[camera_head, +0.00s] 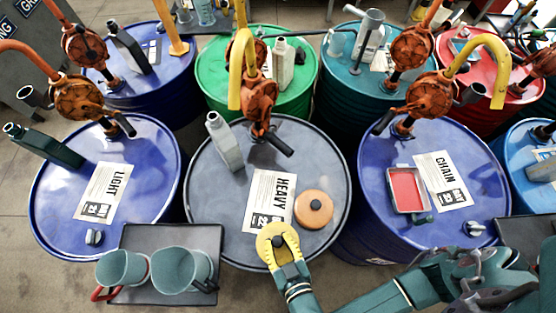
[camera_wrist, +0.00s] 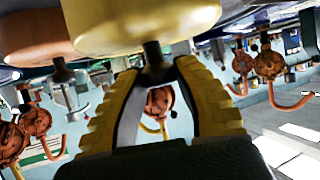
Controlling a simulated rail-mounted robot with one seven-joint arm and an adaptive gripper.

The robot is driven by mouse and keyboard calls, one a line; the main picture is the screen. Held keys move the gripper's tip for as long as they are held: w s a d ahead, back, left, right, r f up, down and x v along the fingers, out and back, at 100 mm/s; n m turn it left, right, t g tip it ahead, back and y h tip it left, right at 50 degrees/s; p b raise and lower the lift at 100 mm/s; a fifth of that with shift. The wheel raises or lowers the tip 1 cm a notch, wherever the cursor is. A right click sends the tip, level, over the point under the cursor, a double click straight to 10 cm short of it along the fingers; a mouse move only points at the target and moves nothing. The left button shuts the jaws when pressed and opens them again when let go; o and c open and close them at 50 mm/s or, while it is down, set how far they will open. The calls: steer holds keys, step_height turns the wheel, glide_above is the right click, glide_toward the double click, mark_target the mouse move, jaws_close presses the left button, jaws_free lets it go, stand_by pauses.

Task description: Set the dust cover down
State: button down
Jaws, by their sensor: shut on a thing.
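A yellow dust cover (camera_head: 267,233) with a dark knob shows over the front rim of the grey HEAVY drum (camera_head: 214,181). My gripper (camera_head: 281,243) is shut on the cover's knob. In the wrist view the yellow cover (camera_wrist: 140,22) fills the upper middle, its dark knob between my yellow ridged fingers (camera_wrist: 152,60). I cannot tell whether the cover touches the drum. An orange dust cover (camera_head: 303,212) with a dark knob lies on the grey drum top, just behind and right of my gripper. It also shows in the wrist view (camera_wrist: 36,38).
A grey bottle (camera_head: 225,145), a HEAVY label (camera_head: 267,198) and a rusty pump stand or lie on the grey drum. Blue LIGHT (camera_head: 60,200) and CHAIN (camera_head: 385,170) drums flank it. A tray (camera_head: 190,235) with two jugs is front left. Pump spouts rise behind.

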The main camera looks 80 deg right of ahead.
steer(key=shift+f, duration=0.4)
steer(key=shift+f, duration=0.1)
steer(key=shift+f+b, duration=0.55)
steer(key=shift+b, duration=0.05)
steer(key=c, duration=0.9)
jaws_free()
